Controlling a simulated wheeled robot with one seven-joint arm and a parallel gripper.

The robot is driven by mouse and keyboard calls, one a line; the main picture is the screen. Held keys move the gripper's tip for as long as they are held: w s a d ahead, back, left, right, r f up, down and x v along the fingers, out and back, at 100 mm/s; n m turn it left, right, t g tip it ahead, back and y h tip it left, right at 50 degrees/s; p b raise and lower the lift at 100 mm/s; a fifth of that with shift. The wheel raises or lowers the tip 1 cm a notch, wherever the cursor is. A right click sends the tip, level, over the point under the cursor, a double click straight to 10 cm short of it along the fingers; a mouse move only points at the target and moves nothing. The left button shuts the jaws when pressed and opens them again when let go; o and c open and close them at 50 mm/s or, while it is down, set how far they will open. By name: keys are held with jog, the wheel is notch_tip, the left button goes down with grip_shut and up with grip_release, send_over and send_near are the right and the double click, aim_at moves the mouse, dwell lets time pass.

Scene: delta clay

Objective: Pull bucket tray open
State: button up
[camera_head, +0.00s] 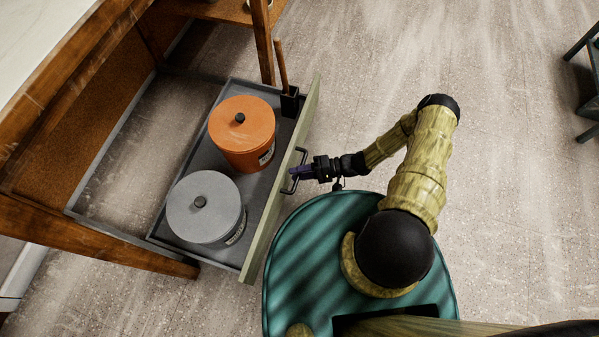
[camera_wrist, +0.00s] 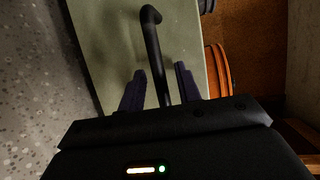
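The bucket tray (camera_head: 178,138) is a grey drawer with a pale green front (camera_head: 283,182), standing well out of the wooden frame. It holds an orange lidded bucket (camera_head: 243,148) and a grey lidded bucket (camera_head: 203,222). A dark bar handle (camera_head: 288,187) is on the front; it also shows in the wrist view (camera_wrist: 153,45). My gripper (camera_head: 298,172) is at the handle. In the wrist view my gripper (camera_wrist: 161,80) has its purple fingers apart, one on each side of the bar, with visible gaps. Whether a finger touches the bar is unclear.
Wooden legs (camera_head: 264,42) and a light tabletop (camera_head: 35,35) frame the tray. A dark stand (camera_head: 590,100) is at the far right. The floor (camera_head: 510,190) right of my arm is clear.

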jog(key=d+r+p, duration=0.3)
jog(key=d, duration=1.4)
jog(key=shift+p, duration=0.35)
jog(key=shift+w+d, duration=0.1)
jog(key=shift+d, duration=0.05)
